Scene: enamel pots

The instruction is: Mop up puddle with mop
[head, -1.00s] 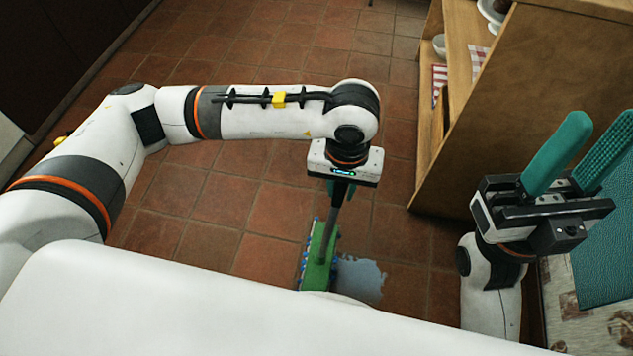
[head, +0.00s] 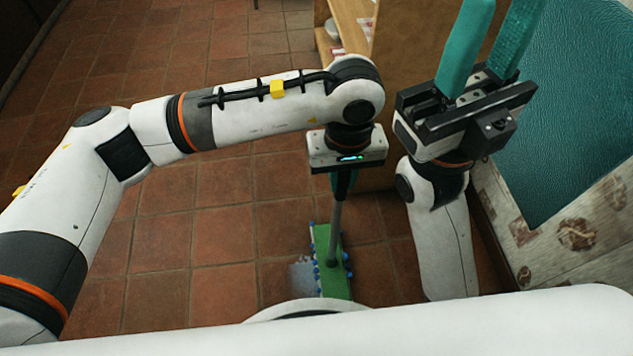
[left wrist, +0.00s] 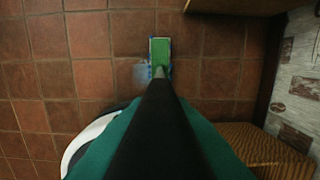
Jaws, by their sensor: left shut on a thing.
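The mop has a green head (head: 330,262) with blue tufts along its edges and a grey handle (head: 335,230). My left gripper (head: 343,185) points down and is shut on the upper handle. The head lies on the tiled floor, and the green head also shows in the left wrist view (left wrist: 160,50). The puddle (head: 302,277) is a pale wet patch at the left edge of the mop head, which may hide part of it. It shows faintly in the left wrist view (left wrist: 139,74). My right gripper (head: 500,30) is open and empty, pointing up at the right.
A wooden shelf unit (head: 395,50) stands behind the mop. The tiled floor (head: 165,265) to the left is clear.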

